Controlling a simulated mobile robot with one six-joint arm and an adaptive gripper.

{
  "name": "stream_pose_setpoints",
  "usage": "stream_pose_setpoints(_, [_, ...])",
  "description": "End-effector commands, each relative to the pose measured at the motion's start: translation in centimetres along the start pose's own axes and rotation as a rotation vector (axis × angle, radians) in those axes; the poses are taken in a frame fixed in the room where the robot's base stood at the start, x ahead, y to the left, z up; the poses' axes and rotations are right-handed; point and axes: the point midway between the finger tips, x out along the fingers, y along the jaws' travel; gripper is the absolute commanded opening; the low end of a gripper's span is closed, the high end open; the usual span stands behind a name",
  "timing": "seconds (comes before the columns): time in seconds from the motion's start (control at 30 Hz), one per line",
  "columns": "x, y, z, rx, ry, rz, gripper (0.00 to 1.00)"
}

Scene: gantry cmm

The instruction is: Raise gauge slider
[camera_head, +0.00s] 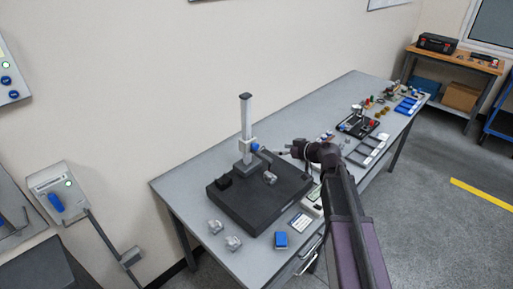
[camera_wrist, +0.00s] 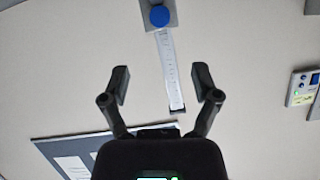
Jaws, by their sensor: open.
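The height gauge stands on a dark base plate (camera_head: 240,212) on the table. Its pale upright column (camera_head: 246,115) has a dark cap. The gauge slider (camera_head: 245,146) sits low on the column, with a blue knob (camera_head: 255,148) on its side. My gripper (camera_head: 282,152) is just right of the knob, apart from it. In the wrist view, the two fingers of my open gripper (camera_wrist: 162,82) are spread, with the scaled column (camera_wrist: 170,60) showing between them and nothing held. The blue knob (camera_wrist: 159,15) and slider show at the top edge, beyond the fingertips.
Trays and small parts (camera_head: 358,125) fill the table further right. The wall is close behind.

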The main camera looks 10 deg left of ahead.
Motion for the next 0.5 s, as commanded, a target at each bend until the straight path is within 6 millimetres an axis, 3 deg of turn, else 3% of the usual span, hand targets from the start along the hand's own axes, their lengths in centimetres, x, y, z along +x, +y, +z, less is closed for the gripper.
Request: stream_pose_setpoints(0.5, [6.7,0.2,0.2,-0.001,-0.001,-0.002,0.79])
